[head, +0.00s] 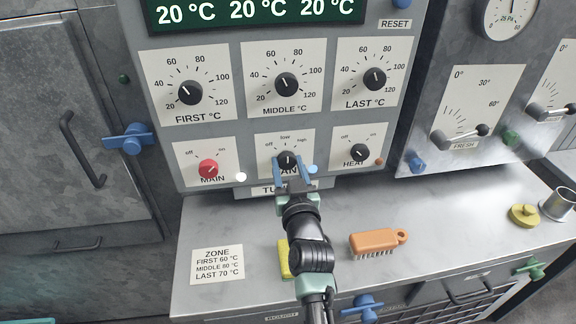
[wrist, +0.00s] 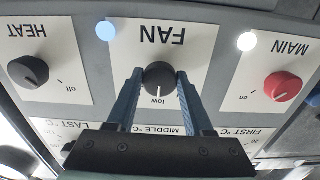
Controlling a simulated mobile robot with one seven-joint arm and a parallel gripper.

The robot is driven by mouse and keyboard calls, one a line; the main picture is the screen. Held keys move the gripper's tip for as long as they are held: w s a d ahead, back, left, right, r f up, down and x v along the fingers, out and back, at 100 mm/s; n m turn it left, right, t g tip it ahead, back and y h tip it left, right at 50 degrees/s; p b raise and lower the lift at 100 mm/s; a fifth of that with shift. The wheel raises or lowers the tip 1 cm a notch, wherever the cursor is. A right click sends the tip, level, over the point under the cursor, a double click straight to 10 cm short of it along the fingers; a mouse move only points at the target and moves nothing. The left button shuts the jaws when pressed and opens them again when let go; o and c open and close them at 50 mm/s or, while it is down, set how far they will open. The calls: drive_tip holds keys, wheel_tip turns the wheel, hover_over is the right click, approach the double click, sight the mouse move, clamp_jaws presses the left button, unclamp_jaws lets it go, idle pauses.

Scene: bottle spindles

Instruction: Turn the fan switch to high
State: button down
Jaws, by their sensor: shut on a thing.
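The fan switch (head: 287,158) is a black round knob on a white plate marked off, low and high, in the lower middle of the control panel. It also shows in the wrist view (wrist: 160,76), upside down, with its white pointer line at "low". My gripper (head: 291,166) is in front of the knob, with one blue finger on each side of it. In the wrist view the fingers (wrist: 159,82) are closed against the knob's sides. The fingers and wrist hide part of the FAN label in the head view.
The red MAIN knob (head: 208,168) is to the left and the black HEAT knob (head: 360,153) to the right. A white lamp (head: 241,177) and a blue lamp (head: 312,170) sit nearby. An orange brush (head: 376,242) and a yellow item (head: 284,260) lie on the counter below.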

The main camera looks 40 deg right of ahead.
drive_tip(key=m, duration=0.4)
drive_tip(key=shift+m, duration=2.3)
drive_tip(key=shift+c, duration=1.5)
unclamp_jaws()
drive_tip(key=p+v, duration=0.3)
drive_tip(key=v, duration=1)
